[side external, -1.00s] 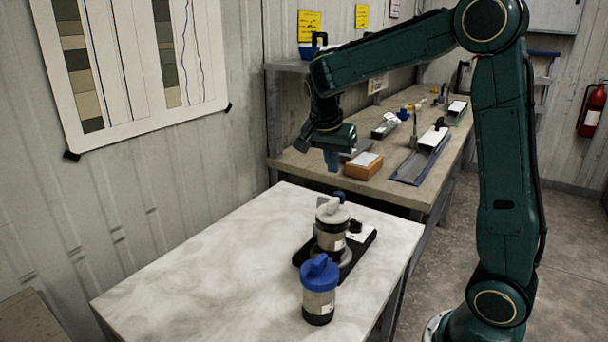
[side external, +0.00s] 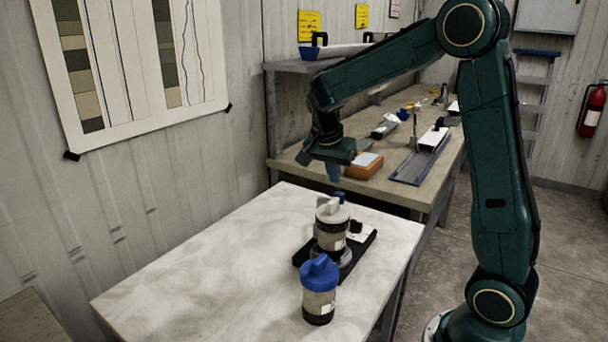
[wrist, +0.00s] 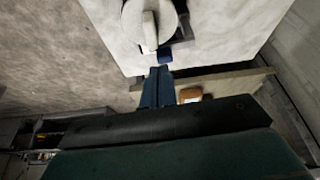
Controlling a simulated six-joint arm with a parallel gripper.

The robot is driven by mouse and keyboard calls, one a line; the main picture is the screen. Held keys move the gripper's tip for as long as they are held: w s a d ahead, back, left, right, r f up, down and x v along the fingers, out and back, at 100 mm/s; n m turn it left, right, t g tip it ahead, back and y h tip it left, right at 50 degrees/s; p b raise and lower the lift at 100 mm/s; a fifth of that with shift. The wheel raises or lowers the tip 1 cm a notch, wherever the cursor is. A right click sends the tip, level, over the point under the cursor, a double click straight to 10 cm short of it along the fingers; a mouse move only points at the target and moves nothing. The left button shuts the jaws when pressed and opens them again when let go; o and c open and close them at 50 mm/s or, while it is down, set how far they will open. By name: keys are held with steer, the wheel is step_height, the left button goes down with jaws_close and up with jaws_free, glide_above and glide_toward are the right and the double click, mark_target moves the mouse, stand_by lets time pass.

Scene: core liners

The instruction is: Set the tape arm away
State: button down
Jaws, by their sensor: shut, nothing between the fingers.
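No part in view can be told for certain as the tape arm. On the pale table, a jar with a grey, handled cap (side external: 332,213) stands upright on a black base (side external: 363,243); it also shows at the top of the wrist view (wrist: 150,22). A small blue piece (side external: 339,196) shows just behind that cap, and in the wrist view (wrist: 165,57) it lies just past my fingertips. My gripper (side external: 334,173) is shut and empty, pointing down above the table's far edge. Its blue fingers show in the wrist view (wrist: 160,72), apart from the jar.
A second jar with a blue cap (side external: 319,272) stands in front of the base. The left of the pale table (side external: 190,270) is clear. Behind, a bench holds an orange-brown block (side external: 366,167), a blue-edged tray (side external: 408,171) and several small items.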

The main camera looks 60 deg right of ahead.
mark_target(343, 194)
steer(key=shift+x, duration=3.3)
steer(key=shift+s+d+n, duration=0.15)
steer(key=shift+d+n, duration=0.15)
steer(key=shift+n, duration=0.3)
steer(key=shift+s+d+n+t, duration=0.15)
steer(key=shift+d+n+t, duration=0.5)
steer(key=shift+n, duration=0.35)
steer(key=d+n+t, duration=0.1)
steer(key=n, duration=0.1)
steer(key=shift+d+n+y, duration=0.35)
steer(key=shift+n+y, duration=0.05)
steer(key=shift+w+d+n+t+y, duration=0.3)
steer(key=shift+d+n, duration=0.4)
steer(key=shift+n, duration=0.35)
steer(key=shift+w+d+n+t+y, duration=0.15)
steer(key=shift+w+d+n+y, duration=0.15)
steer(key=shift+d+n, duration=0.6)
steer(key=shift+a, duration=0.15)
steer(key=shift+r, duration=0.2)
